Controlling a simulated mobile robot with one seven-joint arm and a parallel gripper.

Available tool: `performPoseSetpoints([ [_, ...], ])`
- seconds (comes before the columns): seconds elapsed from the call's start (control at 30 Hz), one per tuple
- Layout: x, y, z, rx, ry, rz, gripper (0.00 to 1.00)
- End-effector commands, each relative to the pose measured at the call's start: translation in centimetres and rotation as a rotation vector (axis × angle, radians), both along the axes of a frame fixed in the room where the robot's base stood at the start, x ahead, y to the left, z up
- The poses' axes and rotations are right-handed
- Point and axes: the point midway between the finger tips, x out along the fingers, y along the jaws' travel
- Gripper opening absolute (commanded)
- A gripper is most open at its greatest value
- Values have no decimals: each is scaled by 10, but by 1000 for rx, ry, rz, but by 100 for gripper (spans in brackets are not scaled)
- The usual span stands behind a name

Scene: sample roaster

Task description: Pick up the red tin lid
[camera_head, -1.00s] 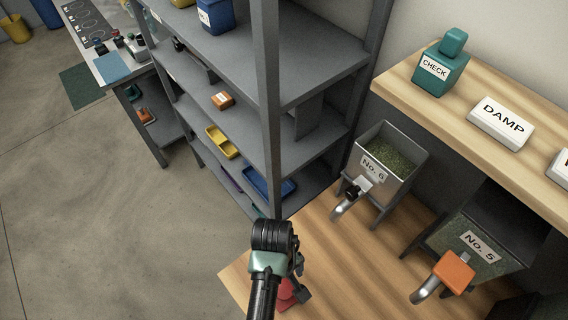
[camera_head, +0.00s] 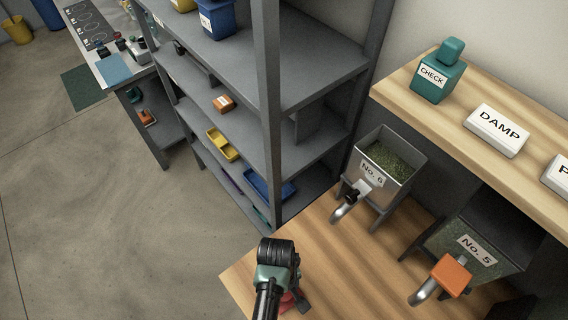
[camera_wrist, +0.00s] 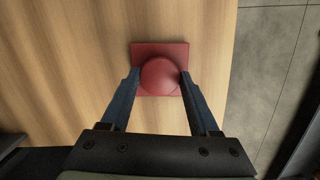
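The red tin lid (camera_wrist: 159,49) is a flat square plate with a round raised knob, lying on the wooden bench in the wrist view. My gripper (camera_wrist: 160,74) is over it with its fingers spread, one on each side of the knob. The fingertips look very near the knob's sides; I cannot tell whether they touch it. In the head view only a bit of the red lid (camera_head: 287,302) shows beside my gripper, near the bench's front left corner. My wrist hides the rest.
The wooden bench (camera_head: 335,262) has bare room right of my gripper. The No. 6 bin (camera_head: 385,160) and No. 5 bin (camera_head: 478,250) stand behind, with spouts facing forward. A grey shelf rack (camera_head: 270,120) rises at the bench's far left. The bench edge and floor lie close to the lid.

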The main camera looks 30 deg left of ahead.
Motion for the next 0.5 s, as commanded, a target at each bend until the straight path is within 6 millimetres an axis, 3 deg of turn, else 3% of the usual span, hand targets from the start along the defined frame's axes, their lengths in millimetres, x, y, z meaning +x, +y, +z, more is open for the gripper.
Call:
performPoseSetpoints([
  [0.03,0,0,0,0,0,0,50],
  [0.27,0,0,0,0,0,0,8],
  [0.5,0,0,1,0,0,0,6],
])
